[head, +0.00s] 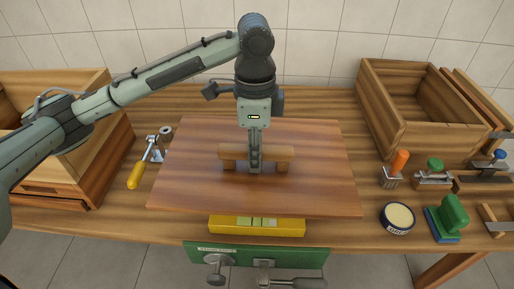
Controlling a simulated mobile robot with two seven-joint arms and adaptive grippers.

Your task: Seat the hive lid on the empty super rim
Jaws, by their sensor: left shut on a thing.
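The hive lid, a flat reddish-brown board (195,185) with a raised wooden handle bar (280,155), is at the middle of the bench. My left gripper (255,165) comes down from above and is shut on the middle of the handle. The lid looks about level; I cannot tell whether it touches the bench. An open, empty-looking wooden box (432,130) stands at the back right, apart from the lid. Another open wooden box (75,165) stands at the left, partly behind my left arm. I cannot tell which is the empty super. My right gripper is out of view.
A yellow spirit level (257,227) lies at the lid's front edge, above a green vise (300,257). A yellow-handled clamp (136,175) lies left. An orange-handled tool (398,164), round tin (397,218) and green-handled brush (453,215) crowd the right side.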

